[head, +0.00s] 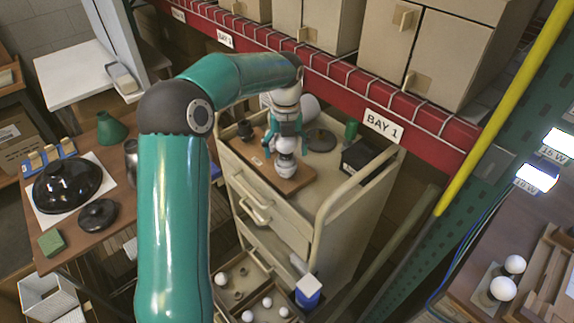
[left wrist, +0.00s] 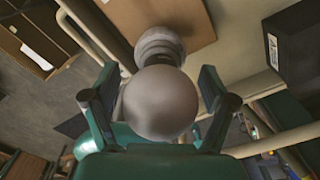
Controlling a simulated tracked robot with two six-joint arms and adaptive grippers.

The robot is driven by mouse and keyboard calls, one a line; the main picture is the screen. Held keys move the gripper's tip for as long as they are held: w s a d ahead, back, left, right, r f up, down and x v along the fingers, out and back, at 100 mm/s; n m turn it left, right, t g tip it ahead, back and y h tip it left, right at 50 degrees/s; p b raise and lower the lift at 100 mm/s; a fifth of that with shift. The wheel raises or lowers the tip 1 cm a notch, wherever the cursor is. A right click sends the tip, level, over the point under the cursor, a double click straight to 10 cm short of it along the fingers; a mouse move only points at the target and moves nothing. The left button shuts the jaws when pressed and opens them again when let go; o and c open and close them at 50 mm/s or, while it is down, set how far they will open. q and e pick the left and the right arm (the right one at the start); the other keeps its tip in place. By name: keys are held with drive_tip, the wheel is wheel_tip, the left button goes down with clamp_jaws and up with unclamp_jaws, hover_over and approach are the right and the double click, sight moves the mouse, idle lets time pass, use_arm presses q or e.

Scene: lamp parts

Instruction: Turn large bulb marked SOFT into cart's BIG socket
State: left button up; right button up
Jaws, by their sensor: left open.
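A large white bulb (head: 285,146) stands on a pale socket (head: 285,166) on the cart's wooden board (head: 299,180). In the left wrist view, the round bulb (left wrist: 160,103) fills the middle, with the socket (left wrist: 159,45) just behind it. I cannot read any marking, or tell how far the bulb sits in. My left gripper (head: 287,131) comes down from above over the bulb. In the left wrist view, its open fingers (left wrist: 156,92) stand on either side of the bulb, with visible gaps. My right gripper is not in view.
The cart top also holds a dark disc (head: 321,140), a green cylinder (head: 351,130) and a black box (head: 360,157). A raised cart rail (head: 345,180) runs along the right. A red shelf beam (head: 340,90) crosses behind. Several small bulbs (head: 221,279) lie in a low compartmented tray.

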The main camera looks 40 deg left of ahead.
use_arm(q)
wheel_tip(320, 180, up, 12)
drive_tip(key=shift+f, duration=0.2)
drive_tip(key=shift+r, duration=0.15)
idle(0.4)
